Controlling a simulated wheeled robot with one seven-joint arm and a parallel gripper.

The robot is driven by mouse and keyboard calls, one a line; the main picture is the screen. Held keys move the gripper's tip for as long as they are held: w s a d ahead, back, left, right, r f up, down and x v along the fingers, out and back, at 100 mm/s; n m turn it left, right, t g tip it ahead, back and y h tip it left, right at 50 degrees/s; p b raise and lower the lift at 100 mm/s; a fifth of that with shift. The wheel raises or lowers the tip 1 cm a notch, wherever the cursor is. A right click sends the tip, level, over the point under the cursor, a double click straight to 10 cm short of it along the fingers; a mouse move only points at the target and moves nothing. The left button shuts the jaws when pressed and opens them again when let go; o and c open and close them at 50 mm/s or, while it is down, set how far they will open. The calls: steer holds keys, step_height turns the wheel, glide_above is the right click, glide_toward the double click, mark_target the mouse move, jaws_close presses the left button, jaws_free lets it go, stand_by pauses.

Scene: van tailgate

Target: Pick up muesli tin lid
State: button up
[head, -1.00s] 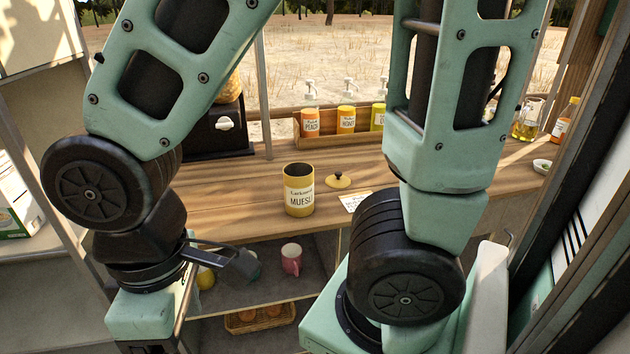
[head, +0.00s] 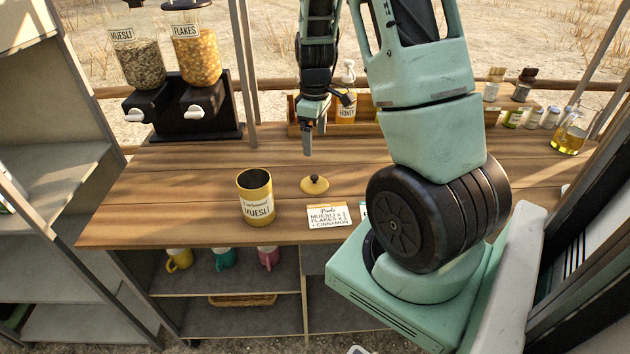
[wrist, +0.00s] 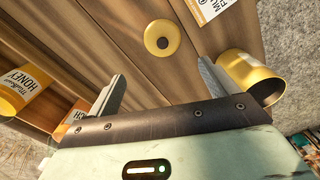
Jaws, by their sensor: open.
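The muesli tin lid (head: 315,184) is a round yellow disc with a dark knob, lying flat on the wooden counter. It also shows in the wrist view (wrist: 162,38), beyond the fingertips and between their lines. The open yellow muesli tin (head: 256,198) stands upright to the left of the lid; in the wrist view the tin (wrist: 250,75) is at the right, close to the right finger in the picture. My gripper (head: 316,145) is above the counter behind the lid, apart from it. In the wrist view my gripper (wrist: 160,85) is open with nothing between its fingers.
A recipe card (head: 328,215) lies in front of the lid. A honey bottle (head: 346,100) stands in a wooden rack behind my gripper. Muesli and flakes dispensers (head: 190,115) stand at the back left. The counter's left part is clear.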

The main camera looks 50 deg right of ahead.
steer(key=p, duration=0.1)
glide_above(314, 177)
steer(key=f, duration=0.8)
steer(key=shift+w+d, duration=0.15)
steer(key=shift+d, duration=0.15)
steer(key=shift+a+f+p, duration=0.15)
steer(key=shift+f+p, duration=0.65)
steer(key=shift+f, duration=1.9)
steer(key=c, duration=1.2)
